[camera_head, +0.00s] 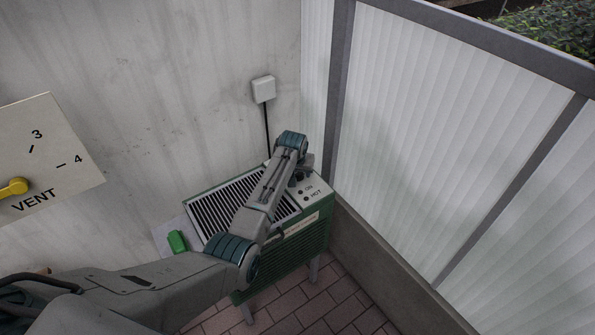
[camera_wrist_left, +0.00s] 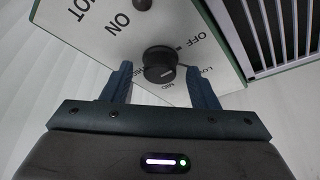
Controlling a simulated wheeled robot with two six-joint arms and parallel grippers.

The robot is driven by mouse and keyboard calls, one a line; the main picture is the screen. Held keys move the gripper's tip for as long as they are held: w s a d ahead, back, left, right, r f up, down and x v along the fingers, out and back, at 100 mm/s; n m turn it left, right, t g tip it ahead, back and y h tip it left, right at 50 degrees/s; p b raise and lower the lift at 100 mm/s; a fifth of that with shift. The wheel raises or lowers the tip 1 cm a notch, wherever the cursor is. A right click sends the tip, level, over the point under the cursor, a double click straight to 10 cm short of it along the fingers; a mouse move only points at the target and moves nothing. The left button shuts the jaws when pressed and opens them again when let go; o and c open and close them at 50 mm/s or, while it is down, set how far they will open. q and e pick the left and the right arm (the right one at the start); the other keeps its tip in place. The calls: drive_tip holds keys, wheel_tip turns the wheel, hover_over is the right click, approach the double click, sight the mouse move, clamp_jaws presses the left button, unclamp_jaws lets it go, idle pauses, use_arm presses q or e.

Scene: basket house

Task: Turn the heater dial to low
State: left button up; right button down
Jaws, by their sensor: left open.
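The heater (camera_head: 282,257) is a green box with a dark slatted top, standing by the wall. Its pale control panel (camera_head: 313,187) shows ON and HOT lamps. In the left wrist view the panel (camera_wrist_left: 125,38) appears upside down, with OFF, LOW and MID lettering around a black round dial (camera_wrist_left: 158,60). The dial has a small light mark; I cannot tell which setting it points at. My left gripper (camera_wrist_left: 162,82) is open, its two fingers on either side of the dial with gaps visible. In the head view my left wrist hides the dial. My right gripper is not in view.
A vent plate (camera_head: 45,150) with a yellow handle (camera_head: 14,187) is at the left. A green block (camera_head: 177,241) lies left of the heater. A white wall box (camera_head: 263,89) with a cable is behind. Translucent panels (camera_head: 440,120) close the right side.

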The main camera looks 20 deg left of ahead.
use_arm(q)
drive_tip(key=shift+f, duration=0.1)
drive_tip(key=shift+c, duration=0.2)
drive_tip(key=c, duration=0.9)
drive_tip(key=shift+c, duration=0.2)
